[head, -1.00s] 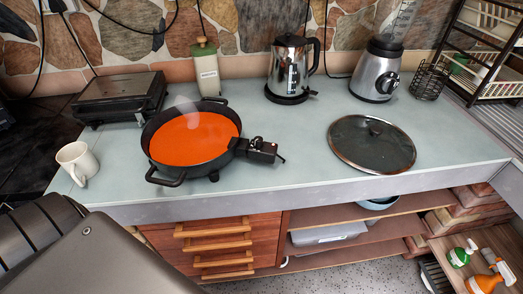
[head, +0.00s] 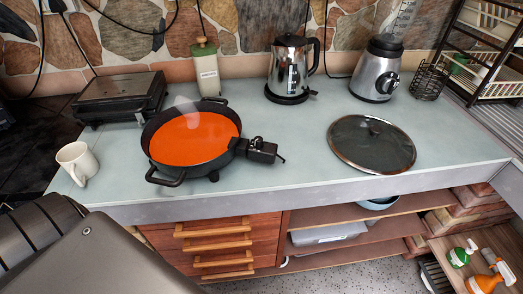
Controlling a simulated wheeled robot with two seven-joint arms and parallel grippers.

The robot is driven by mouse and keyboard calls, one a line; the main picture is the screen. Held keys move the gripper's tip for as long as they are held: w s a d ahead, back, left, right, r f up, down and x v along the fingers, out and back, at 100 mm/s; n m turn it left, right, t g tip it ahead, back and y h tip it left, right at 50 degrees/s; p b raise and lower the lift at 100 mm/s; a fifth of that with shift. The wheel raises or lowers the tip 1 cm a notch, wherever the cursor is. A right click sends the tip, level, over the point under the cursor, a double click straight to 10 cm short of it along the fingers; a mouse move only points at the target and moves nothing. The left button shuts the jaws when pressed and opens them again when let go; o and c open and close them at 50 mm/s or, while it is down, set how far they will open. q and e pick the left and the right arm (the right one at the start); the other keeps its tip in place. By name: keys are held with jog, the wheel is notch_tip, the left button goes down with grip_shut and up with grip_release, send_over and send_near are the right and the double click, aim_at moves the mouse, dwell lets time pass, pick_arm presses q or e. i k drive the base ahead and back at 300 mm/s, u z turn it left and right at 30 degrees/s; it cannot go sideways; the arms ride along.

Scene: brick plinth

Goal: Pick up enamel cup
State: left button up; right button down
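A cream-white enamel cup (head: 76,161) stands upright on the pale counter (head: 290,170) near its left front corner. Its handle is on the lower right side, facing the front of the counter. A large grey part of my own body fills the lower left of the head view, below the cup and apart from it in the picture. Neither gripper shows in the head view.
A black electric pan (head: 166,176) with orange contents stands right of the cup. A contact grill (head: 120,97) is behind it. A kettle (head: 291,66), a blender (head: 376,72), a green-lidded canister (head: 207,70) and a glass lid (head: 371,145) stand farther right. Counter around the cup is clear.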

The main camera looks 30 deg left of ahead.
aim_at(79, 167)
jog(key=u, duration=3)
jog(key=k, duration=1.35)
jog(key=u, duration=0.65)
jog(key=i, duration=0.7)
jog(key=u, duration=0.05)
